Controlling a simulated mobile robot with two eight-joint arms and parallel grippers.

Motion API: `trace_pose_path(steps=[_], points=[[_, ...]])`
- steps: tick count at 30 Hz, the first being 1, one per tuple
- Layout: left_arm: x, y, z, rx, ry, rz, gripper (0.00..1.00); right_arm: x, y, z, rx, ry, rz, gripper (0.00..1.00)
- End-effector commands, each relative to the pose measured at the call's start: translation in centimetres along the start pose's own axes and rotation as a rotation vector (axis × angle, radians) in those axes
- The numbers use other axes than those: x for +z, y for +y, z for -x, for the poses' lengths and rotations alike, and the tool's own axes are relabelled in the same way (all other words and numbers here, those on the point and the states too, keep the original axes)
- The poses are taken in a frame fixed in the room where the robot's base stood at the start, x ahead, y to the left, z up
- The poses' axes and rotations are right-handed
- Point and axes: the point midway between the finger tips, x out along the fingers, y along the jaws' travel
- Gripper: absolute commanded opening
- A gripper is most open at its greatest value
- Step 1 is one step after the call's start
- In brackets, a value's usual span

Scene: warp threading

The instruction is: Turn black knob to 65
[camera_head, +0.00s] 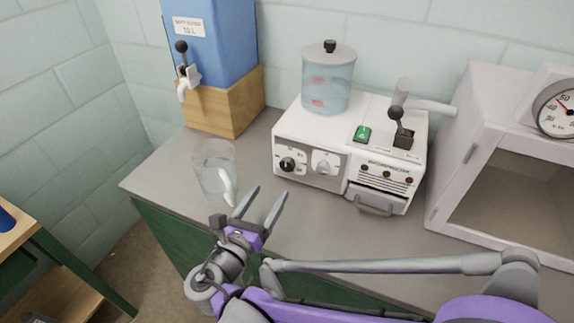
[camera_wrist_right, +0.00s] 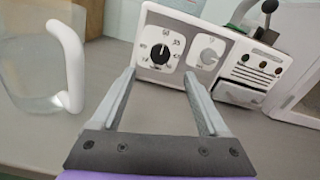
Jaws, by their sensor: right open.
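The black knob (camera_head: 287,164) is on the left of the front panel of a white machine (camera_head: 310,145). It also shows in the right wrist view (camera_wrist_right: 160,51), with a numbered dial around it; its exact setting is too small to read for certain. My left gripper is not in view.
A clear pitcher (camera_head: 207,170) with a white handle stands left of my right gripper, close to it. A blue water tank (camera_head: 213,40) on a wooden block is behind. A lever (camera_head: 396,115) and a drawer handle (camera_head: 377,209) are on the machine's right. A white cabinet (camera_head: 470,150) stands further right.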

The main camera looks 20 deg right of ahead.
Motion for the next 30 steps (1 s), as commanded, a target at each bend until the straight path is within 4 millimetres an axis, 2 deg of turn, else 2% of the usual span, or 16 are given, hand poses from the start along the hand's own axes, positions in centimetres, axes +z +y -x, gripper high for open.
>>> trace_pose_path(steps=[9,15,20,28,30], points=[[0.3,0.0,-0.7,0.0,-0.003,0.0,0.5,-0.1,-0.1,-6.1,-0.006,0.001,0.0,0.78],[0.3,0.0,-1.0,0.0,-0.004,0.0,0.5,-0.1,-0.1,-8.8,-0.003,0.001,0.0,0.78],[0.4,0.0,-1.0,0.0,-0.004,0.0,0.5,0.0,-0.1,-9.7,-0.001,0.001,-0.001,0.78],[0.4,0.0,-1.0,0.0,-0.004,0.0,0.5,0.0,-0.1,-9.8,0.0,0.001,-0.001,0.78],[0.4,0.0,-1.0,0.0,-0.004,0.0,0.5,0.0,-0.1,-9.8,0.0,0.001,-0.001,0.65]])
